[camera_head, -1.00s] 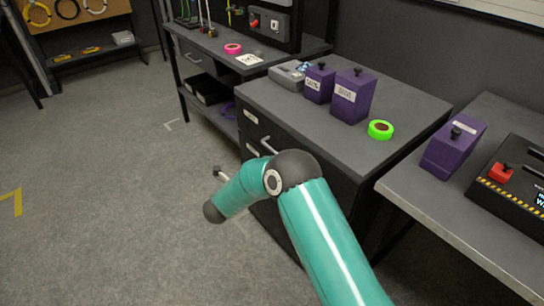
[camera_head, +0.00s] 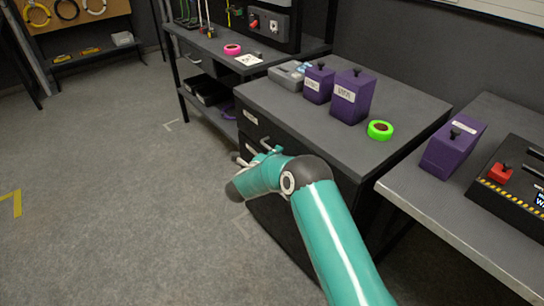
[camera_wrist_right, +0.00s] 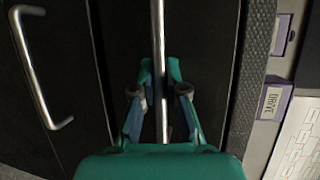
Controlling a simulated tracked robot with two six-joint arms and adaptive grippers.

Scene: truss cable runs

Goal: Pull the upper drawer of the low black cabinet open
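The low black cabinet (camera_head: 300,122) stands right of centre in the head view. Its upper drawer (camera_head: 258,130) looks shut, flush with the front. My right gripper (camera_head: 266,148) is at the upper drawer's front, partly hidden by my own wrist. In the right wrist view the upper drawer's bar handle (camera_wrist_right: 158,35) runs between the two fingers of the right gripper (camera_wrist_right: 160,72). The fingers are open, one on each side of the bar, with gaps showing. The lower drawer's handle (camera_wrist_right: 38,75) is at the left there. My left gripper is out of view.
Purple boxes (camera_head: 352,97), a green tape roll (camera_head: 380,130) and a grey device (camera_head: 287,75) stand on the cabinet. A grey table (camera_head: 440,222) is close on the right. The floor (camera_head: 110,200) in front is clear.

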